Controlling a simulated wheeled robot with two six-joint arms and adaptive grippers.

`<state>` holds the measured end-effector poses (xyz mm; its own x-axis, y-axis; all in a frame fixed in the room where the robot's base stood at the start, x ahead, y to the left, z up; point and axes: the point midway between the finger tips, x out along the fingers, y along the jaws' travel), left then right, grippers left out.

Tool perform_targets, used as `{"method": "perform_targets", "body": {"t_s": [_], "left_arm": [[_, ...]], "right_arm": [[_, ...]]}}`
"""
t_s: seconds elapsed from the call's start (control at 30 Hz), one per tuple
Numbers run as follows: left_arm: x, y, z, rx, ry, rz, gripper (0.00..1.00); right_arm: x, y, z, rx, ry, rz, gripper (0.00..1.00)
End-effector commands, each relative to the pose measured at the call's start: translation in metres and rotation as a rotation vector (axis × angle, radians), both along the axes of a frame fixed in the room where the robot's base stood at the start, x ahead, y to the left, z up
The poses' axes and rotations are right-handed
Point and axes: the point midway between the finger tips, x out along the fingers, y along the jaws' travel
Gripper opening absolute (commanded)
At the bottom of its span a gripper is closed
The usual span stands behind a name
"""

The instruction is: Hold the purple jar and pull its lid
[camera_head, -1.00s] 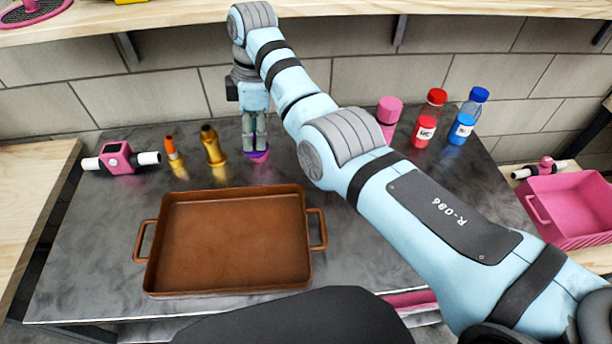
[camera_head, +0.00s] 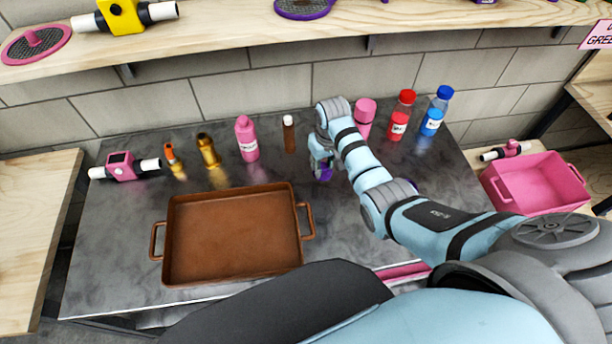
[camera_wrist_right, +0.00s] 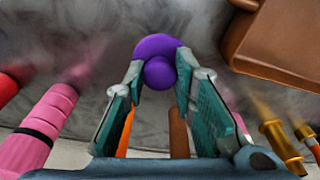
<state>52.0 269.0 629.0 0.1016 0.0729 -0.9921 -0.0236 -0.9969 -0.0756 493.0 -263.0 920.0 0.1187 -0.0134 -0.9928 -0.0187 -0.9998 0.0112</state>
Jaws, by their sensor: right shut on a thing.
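My right gripper (camera_head: 322,165) points down, right of the brown tray, with its fingers closed on a purple piece (camera_head: 325,174). In the right wrist view the purple piece (camera_wrist_right: 158,46) has a wide round rim and a rounded knob between the two fingertips (camera_wrist_right: 158,75). The fingers hide part of it. I cannot tell whether this is the lid alone or the lid with the jar, or whether it touches the table. No separate purple jar stands in clear view on the table. My left gripper is not in view.
The brown tray (camera_head: 172,240) lies at the front middle. A brown bottle (camera_head: 289,138), a pink bottle (camera_head: 247,142) and gold fittings (camera_head: 208,151) stand behind it. A pink jar (camera_head: 364,115), red bottle (camera_head: 398,120) and blue bottle (camera_head: 433,117) stand behind my right arm.

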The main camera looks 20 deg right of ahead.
Motion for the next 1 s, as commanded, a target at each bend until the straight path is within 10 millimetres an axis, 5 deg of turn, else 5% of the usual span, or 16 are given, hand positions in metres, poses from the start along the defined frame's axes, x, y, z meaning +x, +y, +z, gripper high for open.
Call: {"method": "perform_targets", "body": {"t_s": [0.37,0.73,0.77,0.8,0.9,1.0], "left_arm": [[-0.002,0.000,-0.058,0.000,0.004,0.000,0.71],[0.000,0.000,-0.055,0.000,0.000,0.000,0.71],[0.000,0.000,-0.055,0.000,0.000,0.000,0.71],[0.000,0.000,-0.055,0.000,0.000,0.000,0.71],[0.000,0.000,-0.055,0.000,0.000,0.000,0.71],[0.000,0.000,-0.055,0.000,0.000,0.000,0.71]], "right_arm": [[-0.005,-0.009,-0.068,0.000,-0.001,-0.018,0.00],[-0.004,-0.008,-0.066,0.000,0.000,-0.015,0.00],[-0.004,-0.008,-0.067,0.000,0.000,-0.015,0.26],[-0.004,-0.008,-0.066,0.000,-0.001,-0.015,0.32],[-0.004,-0.008,-0.066,0.000,-0.001,-0.015,0.45],[-0.004,-0.008,-0.066,0.000,-0.001,-0.015,0.45]]}}
